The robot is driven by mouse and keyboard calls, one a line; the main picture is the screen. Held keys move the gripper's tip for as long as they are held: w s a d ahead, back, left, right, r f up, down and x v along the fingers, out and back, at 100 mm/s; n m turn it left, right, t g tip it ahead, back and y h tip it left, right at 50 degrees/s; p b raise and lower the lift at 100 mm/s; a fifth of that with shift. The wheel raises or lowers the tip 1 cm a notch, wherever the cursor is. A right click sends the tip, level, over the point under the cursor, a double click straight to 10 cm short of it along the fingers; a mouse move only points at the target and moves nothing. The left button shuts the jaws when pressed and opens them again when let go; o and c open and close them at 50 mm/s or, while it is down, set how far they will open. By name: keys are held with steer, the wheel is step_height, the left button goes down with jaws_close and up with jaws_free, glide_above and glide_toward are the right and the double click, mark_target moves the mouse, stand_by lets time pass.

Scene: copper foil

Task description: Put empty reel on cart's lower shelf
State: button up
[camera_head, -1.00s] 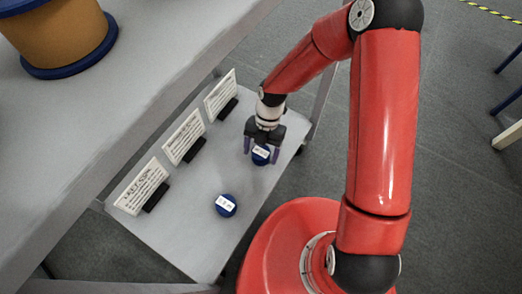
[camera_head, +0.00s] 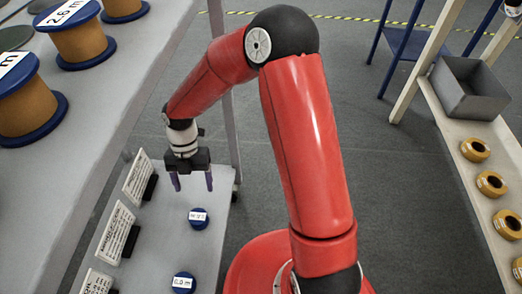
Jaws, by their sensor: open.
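A small blue reel (camera_head: 198,218) with a white label lies flat on the grey lower shelf (camera_head: 165,230). A second small blue reel (camera_head: 184,283) with a white label lies on the same shelf, nearer the bottom edge of the view. Only their tops show clearly, and the labels are too small to read surely. My gripper (camera_head: 193,188) is open and empty, with its two purple fingers pointing down. It is above the shelf and apart from the first reel, which shows just below the fingers in the picture.
Several white sign cards (camera_head: 117,233) stand along the shelf's left side. Larger blue-flanged reels (camera_head: 82,43) stand on the upper surface (camera_head: 135,75) at left. At right, a pale shelf (camera_head: 453,140) holds a grey bin (camera_head: 470,88) and several brown rings (camera_head: 491,184). Grey floor lies between.

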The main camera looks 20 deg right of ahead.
steer(key=s+d+r+m+t+h, duration=0.15)
steer(key=d+r+m+t, duration=0.35)
steer(key=d+r+m, duration=0.75)
steer(key=s+d+r+m+t, duration=0.2)
steer(key=s+d+r+m, duration=0.2)
steer(key=m, duration=0.6)
steer(key=s+d+r+m+t, duration=0.2)
steer(key=s+d+r+m, duration=0.1)
steer(key=s+r+m, duration=0.5)
steer(key=shift+d+m+t+y, duration=0.35)
steer(key=shift+m+t, duration=0.05)
steer(key=shift+m, duration=0.65)
